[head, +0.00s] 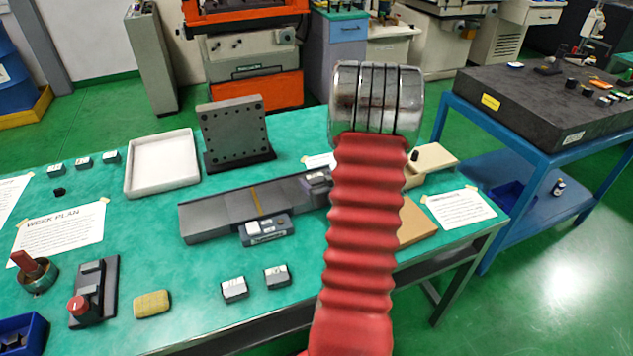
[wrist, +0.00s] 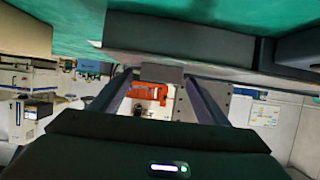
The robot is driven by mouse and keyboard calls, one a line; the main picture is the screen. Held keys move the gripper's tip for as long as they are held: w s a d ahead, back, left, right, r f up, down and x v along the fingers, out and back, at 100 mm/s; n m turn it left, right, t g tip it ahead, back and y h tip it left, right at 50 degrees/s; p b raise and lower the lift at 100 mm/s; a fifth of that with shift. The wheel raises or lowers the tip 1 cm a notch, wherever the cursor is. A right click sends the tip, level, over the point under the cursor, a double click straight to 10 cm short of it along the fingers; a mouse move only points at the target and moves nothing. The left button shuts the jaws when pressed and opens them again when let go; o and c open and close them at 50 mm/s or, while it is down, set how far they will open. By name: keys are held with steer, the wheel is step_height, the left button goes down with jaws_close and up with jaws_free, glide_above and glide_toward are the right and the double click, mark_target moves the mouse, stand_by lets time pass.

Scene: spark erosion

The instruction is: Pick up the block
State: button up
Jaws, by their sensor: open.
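Several small grey blocks with pale labelled tops lie on the green bench (head: 190,325) in the head view. Two are near the front edge, a left one (head: 234,289) and a right one (head: 277,276). Others stand in a row at the back left, one of them at its right end (head: 111,157). I cannot tell which one is the task's block. My gripper (wrist: 158,80) is open in the wrist view, its two dark fingers apart, with no block clearly held. In the head view my red-sleeved arm hides the gripper.
A long dark grey fixture (head: 215,218) with a small device (head: 266,231) lies mid-bench. Behind are a white tray (head: 163,165) and an upright drilled plate (head: 233,128). A yellowish pad (head: 152,303) and a red-knobbed fixture (head: 95,292) are at front left.

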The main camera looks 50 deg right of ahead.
mark_target(319, 182)
steer(key=shift+c, duration=0.2)
steer(key=c, duration=1.7)
steer(key=shift+r, duration=0.15)
step_height(319, 182, up, 10)
stand_by(0.8)
